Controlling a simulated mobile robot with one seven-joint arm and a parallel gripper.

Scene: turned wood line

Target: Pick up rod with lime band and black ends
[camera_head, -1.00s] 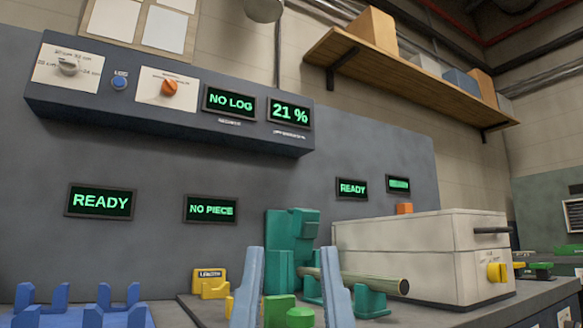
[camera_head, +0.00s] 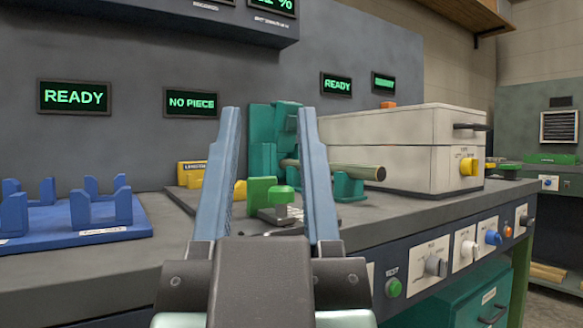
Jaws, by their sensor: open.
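My gripper (camera_head: 270,112) points away from me with its two blue-grey fingers spread apart and nothing between them. A tan wooden rod (camera_head: 352,170) with a dark near end lies across teal cradles (camera_head: 348,187) beyond the right finger. The right finger hides part of this rod. I see no lime band on it and cannot tell whether it is the rod the task names. No other rod clearly shows.
A teal machine (camera_head: 265,140) and a green block (camera_head: 261,192) stand behind the fingers. A white box (camera_head: 385,145) stands at the right of the bench. A blue rack (camera_head: 70,222) with empty upright holders sits at left. The panel below has knobs, including a green button (camera_head: 394,288).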

